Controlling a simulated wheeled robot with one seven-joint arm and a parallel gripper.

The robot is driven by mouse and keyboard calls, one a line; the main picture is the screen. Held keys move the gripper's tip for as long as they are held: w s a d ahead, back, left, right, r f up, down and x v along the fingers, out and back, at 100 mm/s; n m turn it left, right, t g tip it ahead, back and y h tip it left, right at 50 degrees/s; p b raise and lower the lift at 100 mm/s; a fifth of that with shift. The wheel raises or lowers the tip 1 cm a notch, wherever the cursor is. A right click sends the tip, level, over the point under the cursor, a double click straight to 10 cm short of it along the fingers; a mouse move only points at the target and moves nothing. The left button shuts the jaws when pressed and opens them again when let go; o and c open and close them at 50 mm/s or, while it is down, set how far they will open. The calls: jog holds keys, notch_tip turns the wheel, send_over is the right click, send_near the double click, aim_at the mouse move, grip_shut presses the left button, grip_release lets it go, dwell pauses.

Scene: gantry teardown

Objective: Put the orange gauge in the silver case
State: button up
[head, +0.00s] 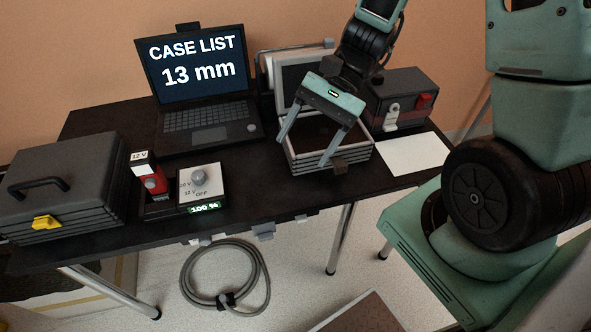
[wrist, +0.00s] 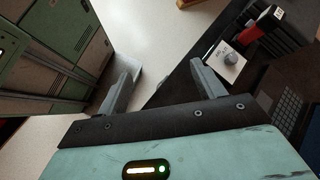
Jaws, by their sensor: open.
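The silver case (head: 303,168) stands open on the dark table, its grey lid (head: 300,76) raised at the back. My gripper (head: 303,150) is open, above the front part of the case in the head view, with its fingers pointing down. In the wrist view my gripper (wrist: 163,66) shows its two fingers wide apart with nothing between them; the table edge and pale floor lie beyond. I see no orange gauge in either view. My gripper and arm hide part of the case's inside.
A laptop (head: 198,90) reads "CASE LIST 13 mm". A closed dark case (head: 70,180) with a yellow latch, a red tool (head: 154,184) and a knob panel (head: 203,183) stand left. A dark box (head: 405,93) and white sheet (head: 413,155) lie right. A coiled cable (head: 226,277) is on the floor.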

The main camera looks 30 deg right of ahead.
jog(key=s+a+r+n+t+h, duration=0.1)
jog(key=s+a+r+n+h, duration=0.2)
jog(key=n, duration=0.6)
jog(key=s+a+r+n+t+h, duration=0.1)
jog(key=s+a+r+n+h, duration=0.2)
jog(key=n, duration=0.6)
jog(key=s+a+h, duration=0.2)
jog(key=s+a, duration=0.1)
jog(key=s, duration=0.1)
jog(key=shift+s+a+t+h, duration=0.15)
jog(key=shift+a+t+h, duration=0.15)
jog(key=shift+t, duration=0.1)
jog(key=shift+d, duration=0.1)
